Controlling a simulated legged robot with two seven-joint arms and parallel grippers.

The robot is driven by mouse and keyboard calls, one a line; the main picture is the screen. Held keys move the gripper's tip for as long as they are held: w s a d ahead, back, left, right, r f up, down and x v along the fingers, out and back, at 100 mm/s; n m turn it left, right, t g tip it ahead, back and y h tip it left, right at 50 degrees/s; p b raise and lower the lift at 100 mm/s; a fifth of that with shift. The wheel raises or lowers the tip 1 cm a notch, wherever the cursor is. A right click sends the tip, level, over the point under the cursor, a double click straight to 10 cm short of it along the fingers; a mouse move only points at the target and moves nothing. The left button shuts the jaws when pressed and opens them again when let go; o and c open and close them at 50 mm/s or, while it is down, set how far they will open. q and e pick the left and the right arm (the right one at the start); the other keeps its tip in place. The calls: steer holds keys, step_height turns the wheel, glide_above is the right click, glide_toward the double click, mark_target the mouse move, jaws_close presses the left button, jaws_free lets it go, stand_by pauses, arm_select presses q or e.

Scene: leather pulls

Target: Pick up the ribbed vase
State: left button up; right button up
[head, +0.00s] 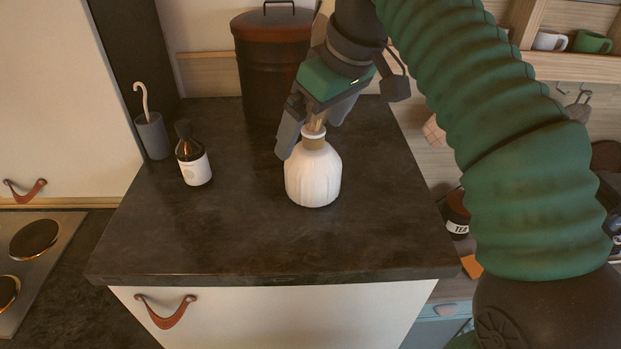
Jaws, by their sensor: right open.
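The ribbed vase (314,178) is white and rounded, with a tan band at its narrow neck. It stands upright on the dark countertop (220,240), near the middle. My right gripper (310,143) comes down from above and behind it, with its grey fingers apart around the neck. One finger is at the left of the neck and the other is behind to the right. I cannot tell whether either finger touches the vase. My left gripper is out of view.
A brown bottle (193,160) with a white label stands left of the vase. A grey cup (153,136) with a cane-shaped handle stands farther left. A dark lidded bin (262,75) stands behind. The counter's front is clear. A stove (35,245) is at lower left.

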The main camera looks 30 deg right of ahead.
mark_target(308, 133)
steer(key=w+f, duration=0.2)
steer(key=shift+w+d+f, duration=0.1)
steer(key=shift+w+f, duration=0.05)
steer(key=shift+f, duration=0.15)
steer(key=f, duration=0.1)
steer(key=w+d+f, duration=0.1)
steer(key=f, duration=0.1)
steer(key=d+f, duration=0.1)
steer(key=shift+w+d+f, duration=0.15)
steer(key=shift+w+d, duration=0.1)
steer(key=shift+w, duration=0.05)
steer(key=shift+s+d+f, duration=0.1)
steer(key=shift+d+f, duration=0.05)
steer(key=shift+f, duration=0.15)
steer(key=shift+s, duration=0.1)
steer(key=shift+a, duration=0.8)
steer(key=shift+c, duration=0.8)
steer(key=shift+w+a, duration=0.35)
steer(key=shift+a, duration=0.05)
steer(key=c, duration=0.4)
steer(key=shift+r, duration=0.1)
steer(key=c, duration=0.3)
steer(key=shift+s+d, duration=0.2)
steer(key=shift+d, duration=0.5)
steer(key=c, duration=0.8)
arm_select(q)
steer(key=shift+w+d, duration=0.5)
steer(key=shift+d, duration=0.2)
